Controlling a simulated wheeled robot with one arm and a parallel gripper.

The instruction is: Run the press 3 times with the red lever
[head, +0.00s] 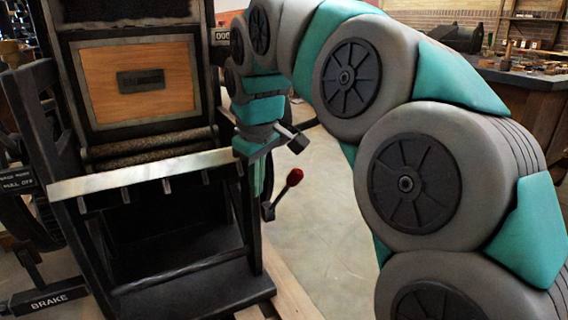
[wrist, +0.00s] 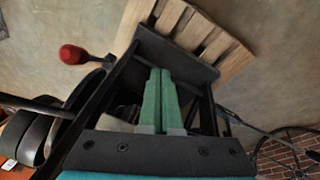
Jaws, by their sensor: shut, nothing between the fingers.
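The press (head: 228,255) is a dark frame with an orange-brown panel and a pale front bar, at the left of the head view. The red lever (head: 294,178) sticks out at its right side, low down, a dark rod tilted up to the right with a red knob. In the wrist view the red knob (wrist: 72,54) is at the upper left, apart from my fingers. My gripper (head: 258,188) points down beside the press's right post, just left of the lever. Its green fingers (wrist: 162,72) are shut together and empty. The rod's lower part is partly hidden in the wrist view.
A small counter (head: 222,35) at the press's upper right seems to read zeros. A brake pedal (head: 48,301) sits at the lower left, below a pull-off sign (head: 18,181). Wooden slats (head: 290,296) lie under the press. The floor (head: 318,225) right of the lever is clear. A workbench (head: 525,80) stands behind.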

